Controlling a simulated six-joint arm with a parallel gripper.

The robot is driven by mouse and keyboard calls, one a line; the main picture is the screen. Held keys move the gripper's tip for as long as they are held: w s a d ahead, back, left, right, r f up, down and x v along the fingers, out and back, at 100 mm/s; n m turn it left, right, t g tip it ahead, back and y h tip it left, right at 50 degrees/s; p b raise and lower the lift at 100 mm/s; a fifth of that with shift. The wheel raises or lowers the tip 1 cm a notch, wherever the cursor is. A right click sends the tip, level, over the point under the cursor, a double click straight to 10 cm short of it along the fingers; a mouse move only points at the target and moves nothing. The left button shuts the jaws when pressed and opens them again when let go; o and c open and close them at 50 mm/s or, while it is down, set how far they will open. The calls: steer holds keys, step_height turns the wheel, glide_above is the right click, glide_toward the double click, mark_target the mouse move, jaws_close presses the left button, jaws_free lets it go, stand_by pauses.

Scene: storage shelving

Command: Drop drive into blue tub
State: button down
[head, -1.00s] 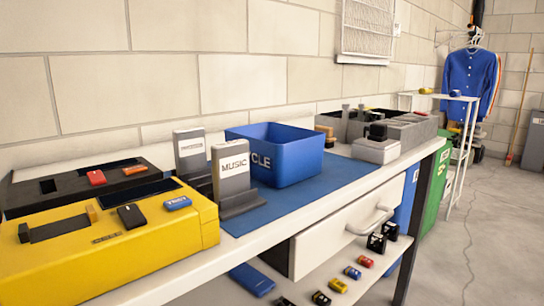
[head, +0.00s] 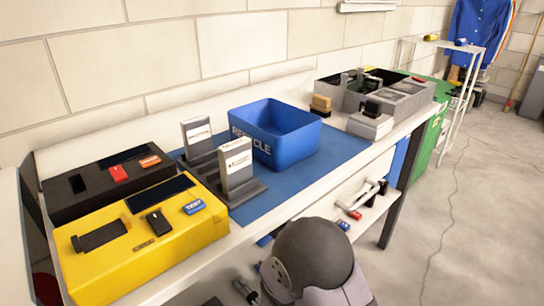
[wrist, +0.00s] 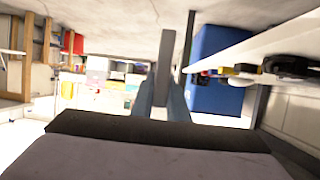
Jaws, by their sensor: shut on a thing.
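The blue tub (head: 292,147), marked RECYCLE, stands open on the blue mat on the bench. Its inside floor is mostly hidden. My gripper (head: 246,291) is low in front of the bench, at the bottom edge of the head view, below and well apart from the tub. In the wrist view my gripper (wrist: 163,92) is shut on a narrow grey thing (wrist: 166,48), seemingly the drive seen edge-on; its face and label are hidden.
A yellow box (head: 142,247) bears a black drive and a blue TEST drive. A black box bears red and orange drives (head: 150,161). Two grey upright holders (head: 237,160) stand left of the tub. Several drives lie on the lower shelf. The bench's front edge and drawer handle stick out.

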steer(key=w+d+r+p, duration=0.2)
steer(key=r+p, duration=0.9)
steer(key=r, duration=0.6)
steer(key=w+d+r+p, duration=0.1)
steer(key=w+r+p, duration=0.1)
steer(key=r+p, duration=1.25)
steer(key=w+a+r+p, duration=0.3)
steer(key=a+r+p, duration=0.1)
steer(key=r, duration=0.5)
steer(key=w+a+r+p, duration=0.3)
steer(key=r+p, duration=0.1)
steer(key=r, duration=0.4)
steer(key=w+a+p, duration=0.2)
steer(key=a, duration=0.5)
steer(key=w+a+r+p, duration=0.1)
steer(key=w+a+p, duration=0.1)
steer(key=a, duration=0.5)
steer(key=shift+w+r+h+p, duration=0.15)
steer(key=shift+w+h+p, duration=0.15)
steer(key=shift+w, duration=0.25)
steer(key=shift+a, duration=0.1)
step_height(320, 180, down, 6)
steer(key=b, duration=0.7)
steer(key=c, duration=1.6)
jaws_free()
steer(key=shift+c, duration=0.2)
